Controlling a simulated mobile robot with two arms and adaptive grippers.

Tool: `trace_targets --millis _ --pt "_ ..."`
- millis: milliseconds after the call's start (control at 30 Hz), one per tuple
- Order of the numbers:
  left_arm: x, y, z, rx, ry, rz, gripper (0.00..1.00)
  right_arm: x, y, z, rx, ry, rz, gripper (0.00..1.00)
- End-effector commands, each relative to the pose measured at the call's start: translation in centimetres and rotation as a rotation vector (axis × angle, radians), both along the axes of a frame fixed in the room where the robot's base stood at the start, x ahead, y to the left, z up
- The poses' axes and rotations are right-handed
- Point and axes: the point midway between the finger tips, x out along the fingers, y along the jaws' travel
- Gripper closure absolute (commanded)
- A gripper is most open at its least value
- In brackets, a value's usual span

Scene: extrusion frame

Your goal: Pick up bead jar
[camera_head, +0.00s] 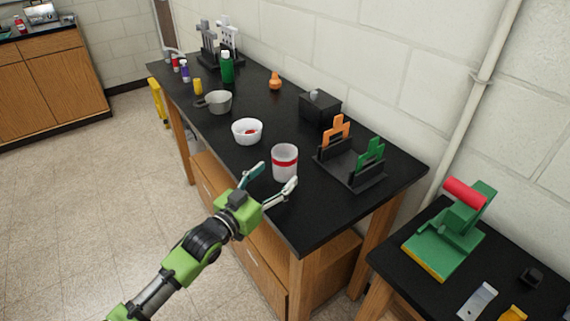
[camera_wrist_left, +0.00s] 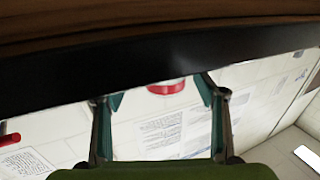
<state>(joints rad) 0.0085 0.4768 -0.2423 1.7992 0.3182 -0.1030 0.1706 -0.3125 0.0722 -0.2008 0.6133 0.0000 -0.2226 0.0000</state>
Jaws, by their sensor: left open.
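The bead jar looks to be the clear whitish jar with a red band (camera_head: 285,162) standing upright near the front edge of the black bench. My left gripper (camera_head: 270,181) is open at that front edge, its fingers spread and pointing toward the jar. In the head view the right finger overlaps the jar's lower edge; I cannot tell whether they touch. In the left wrist view, a red and white piece, likely the jar (camera_wrist_left: 166,88), shows between the open fingers, mostly hidden by the dark bench edge. My right gripper is not in view.
On the bench (camera_head: 300,220), a white bowl (camera_head: 247,131) with red contents stands left of the jar, and a black rack (camera_head: 350,169) with orange and green pieces stands right. A grey pot (camera_head: 218,102) and green bottle (camera_head: 227,68) are farther back. The bench's right front corner is clear.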

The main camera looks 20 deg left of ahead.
Motion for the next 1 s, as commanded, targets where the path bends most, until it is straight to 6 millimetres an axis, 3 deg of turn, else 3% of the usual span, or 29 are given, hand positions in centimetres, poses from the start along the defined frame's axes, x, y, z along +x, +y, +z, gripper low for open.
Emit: trace_targets --millis 267,600,867,900,1000 --pt "1.9 -0.4 0.1 0.000 0.000 0.000 0.35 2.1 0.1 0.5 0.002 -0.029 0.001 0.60" --pt "6.0 -1.0 0.0 0.001 -0.001 0.000 0.35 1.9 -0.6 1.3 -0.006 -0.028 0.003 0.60" --pt "6.2 -1.2 -0.1 0.001 0.000 0.000 0.35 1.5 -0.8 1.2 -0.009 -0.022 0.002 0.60" --pt "6.2 -1.2 -0.1 0.001 0.000 0.000 0.38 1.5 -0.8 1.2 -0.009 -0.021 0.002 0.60" --pt "6.2 -1.2 -0.1 0.001 0.000 0.000 0.64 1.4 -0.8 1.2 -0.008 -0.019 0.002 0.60"
